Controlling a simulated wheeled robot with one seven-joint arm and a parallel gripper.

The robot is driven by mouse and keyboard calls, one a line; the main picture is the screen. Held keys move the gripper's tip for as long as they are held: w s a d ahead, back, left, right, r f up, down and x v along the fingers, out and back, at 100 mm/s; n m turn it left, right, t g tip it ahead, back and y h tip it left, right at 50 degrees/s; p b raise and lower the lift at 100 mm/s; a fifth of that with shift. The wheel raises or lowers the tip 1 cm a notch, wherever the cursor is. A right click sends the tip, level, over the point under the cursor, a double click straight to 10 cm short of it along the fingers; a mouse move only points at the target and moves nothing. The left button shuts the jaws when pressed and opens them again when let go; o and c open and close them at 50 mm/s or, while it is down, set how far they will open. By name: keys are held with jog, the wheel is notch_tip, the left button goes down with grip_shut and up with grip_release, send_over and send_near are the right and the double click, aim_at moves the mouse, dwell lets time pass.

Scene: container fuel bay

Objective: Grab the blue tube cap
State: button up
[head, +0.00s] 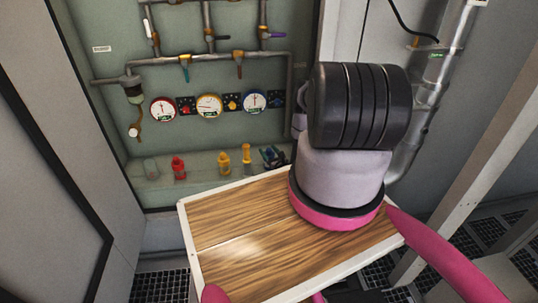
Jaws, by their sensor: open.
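A small dark and blue item (273,157) sits at the right end of the ledge below the gauges. It may be the blue tube cap, but it is too small to tell its shape clearly. My arm's black ribbed joint and pale link with a pink ring fill the right middle of the head view. They hide the wall and ledge just right of the blue item. My gripper cannot be made out in this view.
The ledge (215,176) also holds a red item (178,167), two yellow items (224,164) (247,157) and a pale clear one (151,169). Above hang red, yellow and blue gauges (163,110) (209,106) (253,101) and pipes with valves. A large grey pipe (425,97) stands at right.

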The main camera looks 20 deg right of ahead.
grip_shut()
jog(key=shift+r, duration=0.1)
